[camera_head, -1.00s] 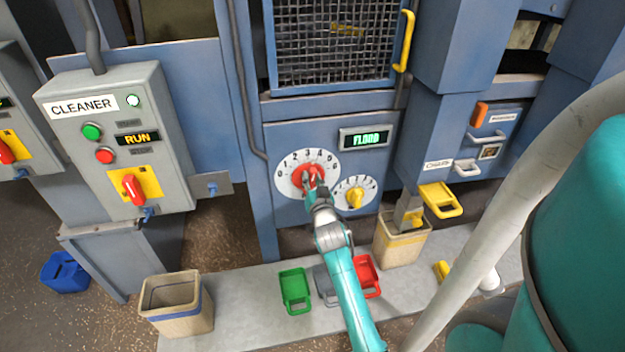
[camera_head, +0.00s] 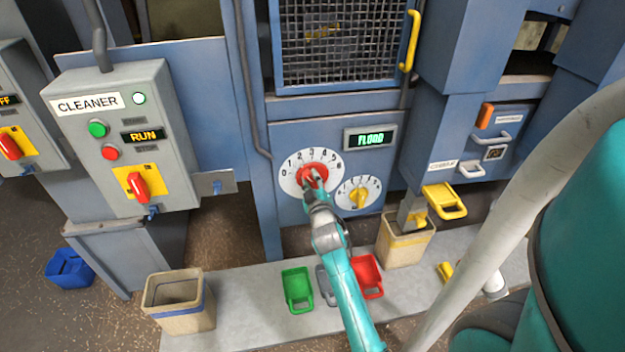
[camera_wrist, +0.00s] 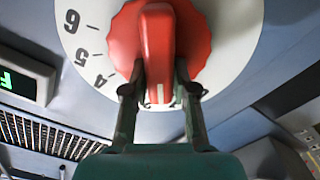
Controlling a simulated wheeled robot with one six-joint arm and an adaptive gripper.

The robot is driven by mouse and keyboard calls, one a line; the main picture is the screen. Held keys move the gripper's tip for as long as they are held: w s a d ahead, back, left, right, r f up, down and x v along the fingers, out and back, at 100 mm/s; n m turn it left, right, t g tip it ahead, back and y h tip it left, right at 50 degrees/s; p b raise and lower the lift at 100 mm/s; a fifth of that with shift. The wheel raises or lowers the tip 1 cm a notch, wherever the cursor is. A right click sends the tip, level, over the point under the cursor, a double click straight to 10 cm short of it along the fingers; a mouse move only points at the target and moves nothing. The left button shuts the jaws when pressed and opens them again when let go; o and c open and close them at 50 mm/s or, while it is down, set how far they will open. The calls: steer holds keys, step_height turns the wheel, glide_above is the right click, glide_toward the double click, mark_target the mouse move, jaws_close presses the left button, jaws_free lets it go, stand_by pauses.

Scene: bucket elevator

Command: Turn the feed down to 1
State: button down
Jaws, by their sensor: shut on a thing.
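The feed dial (camera_head: 291,185) is a white disc numbered from 0 to 6 on the blue panel, with a red knob (camera_head: 312,177) at its centre. The knob also fills the top of the wrist view (camera_wrist: 158,50). My gripper (camera_head: 314,187) is shut on the knob's raised grip, one finger on each side, as the wrist view shows (camera_wrist: 160,92). A white mark sits on the grip's end between the fingers. The figures 4, 5 and 6 show to its left there; the figure it points at is hidden. The green display (camera_head: 370,138) reads FLOOD.
A smaller white dial with a yellow knob (camera_head: 358,197) is close at the right. The grey CLEANER box (camera_head: 125,135), whose display reads RUN, stands at left. Below are an open bin (camera_head: 180,315), a green scoop (camera_head: 298,290) and a red scoop (camera_head: 368,277).

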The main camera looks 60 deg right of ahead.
steer(key=shift+w+a+f+n, duration=0.1)
steer(key=shift+f+n, duration=0.05)
steer(key=shift+n, duration=1.05)
steer(key=c, duration=0.9)
jaws_free()
steer(key=v, duration=1.2)
steer(key=shift+w, duration=0.1)
